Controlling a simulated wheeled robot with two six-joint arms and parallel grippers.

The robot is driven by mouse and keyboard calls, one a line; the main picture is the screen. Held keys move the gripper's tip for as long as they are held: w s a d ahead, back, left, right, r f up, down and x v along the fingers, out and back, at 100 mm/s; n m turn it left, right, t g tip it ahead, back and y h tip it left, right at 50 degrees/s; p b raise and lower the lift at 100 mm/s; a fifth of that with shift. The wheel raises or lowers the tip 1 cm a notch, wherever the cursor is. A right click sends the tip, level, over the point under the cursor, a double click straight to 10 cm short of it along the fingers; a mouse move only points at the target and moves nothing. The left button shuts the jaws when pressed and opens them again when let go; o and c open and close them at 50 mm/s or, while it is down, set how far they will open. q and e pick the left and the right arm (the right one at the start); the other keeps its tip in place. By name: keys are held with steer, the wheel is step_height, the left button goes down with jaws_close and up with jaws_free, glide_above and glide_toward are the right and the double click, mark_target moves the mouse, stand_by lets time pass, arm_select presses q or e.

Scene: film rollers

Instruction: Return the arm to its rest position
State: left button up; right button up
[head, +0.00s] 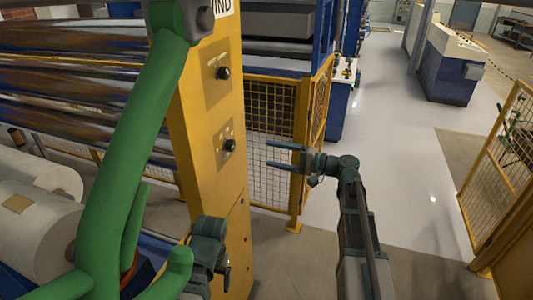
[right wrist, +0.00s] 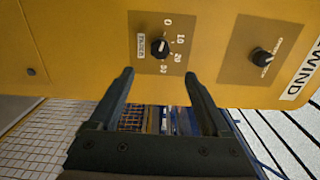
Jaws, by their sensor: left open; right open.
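My right gripper (head: 270,154) is open and empty in the head view, its two fingers pointing left towards the yellow machine post (head: 205,125) with a gap between. In the right wrist view the open fingers (right wrist: 160,76) sit below a black taper dial (right wrist: 160,46), touching nothing that I can see. That dial is the lower knob (head: 230,145) in the head view. My left gripper (head: 210,255) is at the bottom of the head view, partly hidden by the green pipe; its fingers are not clear. No object shows in it.
An upper knob (head: 223,73) is on the post. The thick green pipe (head: 135,135) runs beside my left arm. White rolls (head: 40,235) lie at left. A yellow mesh guard (head: 272,125) stands behind my right gripper. Open floor (head: 400,140) lies to the right.

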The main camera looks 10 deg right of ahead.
stand_by(0.3)
steer(key=s+a+f+n+g+h, duration=0.55)
steer(key=s+a+f+g, duration=0.25)
steer(key=s+a+f, duration=0.6)
steer(key=s+d+f+n+g+h, duration=0.1)
steer(key=s+d+f+n+h, duration=0.2)
steer(key=s+f+h, duration=0.5)
steer(key=s+n+h, duration=0.1)
steer(key=s+h, duration=0.2)
steer(key=s, duration=0.1)
steer(key=shift+d, duration=0.15)
